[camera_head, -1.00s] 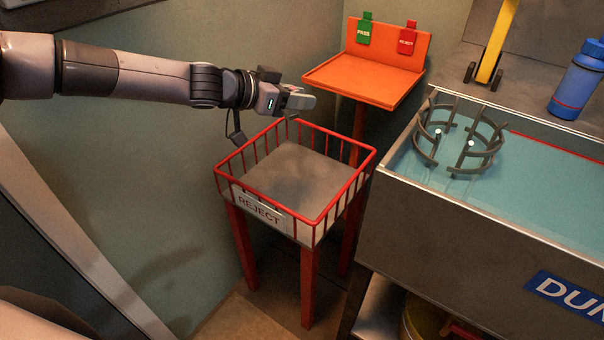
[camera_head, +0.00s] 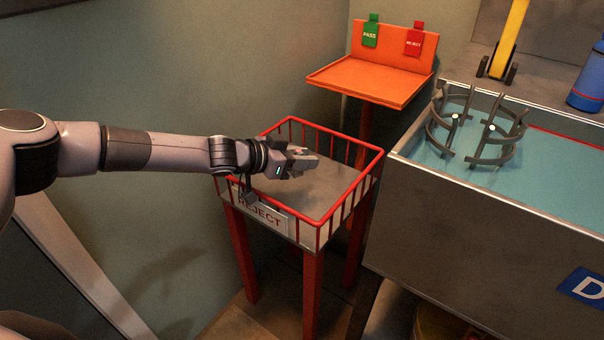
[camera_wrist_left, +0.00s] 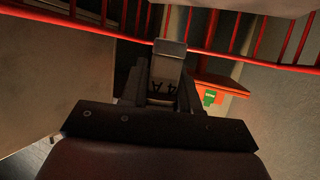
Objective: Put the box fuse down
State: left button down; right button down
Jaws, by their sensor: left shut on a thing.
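My left gripper (camera_head: 296,160) reaches in from the left over the red wire basket marked REJECT (camera_head: 262,216). It is shut on the box fuse, a small grey block (camera_head: 306,163) at its fingertips. In the left wrist view the fuse (camera_wrist_left: 170,50) sits between the dark jaws (camera_wrist_left: 162,88), with dark "4A" lettering on it. The red rails (camera_wrist_left: 110,30) cross behind it there. The basket's grey floor (camera_head: 318,198) shows bare in the head view, apart from what the gripper covers. The exact height of the fuse above the floor is hard to tell. My right gripper is not in view.
An orange stand (camera_head: 372,82) with a green PASS tag (camera_head: 371,34) and a red REJECT tag (camera_head: 414,40) stands behind. At right is a steel tank (camera_head: 480,220) of blue water with curved grey racks (camera_head: 490,135). A blue bottle (camera_head: 588,80) stands beyond it.

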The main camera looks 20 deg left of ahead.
pick_arm(q)
notch_tip(320, 180, down, 4)
jog(key=shift+r+b, duration=0.15)
jog(key=shift+b, duration=0.35)
jog(key=shift+f+b, duration=0.45)
jog(key=shift+f, duration=0.05)
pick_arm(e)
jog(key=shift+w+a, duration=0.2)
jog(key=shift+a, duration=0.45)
pick_arm(q)
jog(key=c, duration=0.8)
grip_release()
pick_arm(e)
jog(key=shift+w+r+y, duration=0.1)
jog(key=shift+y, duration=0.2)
pick_arm(q)
jog(key=shift+r, duration=0.15)
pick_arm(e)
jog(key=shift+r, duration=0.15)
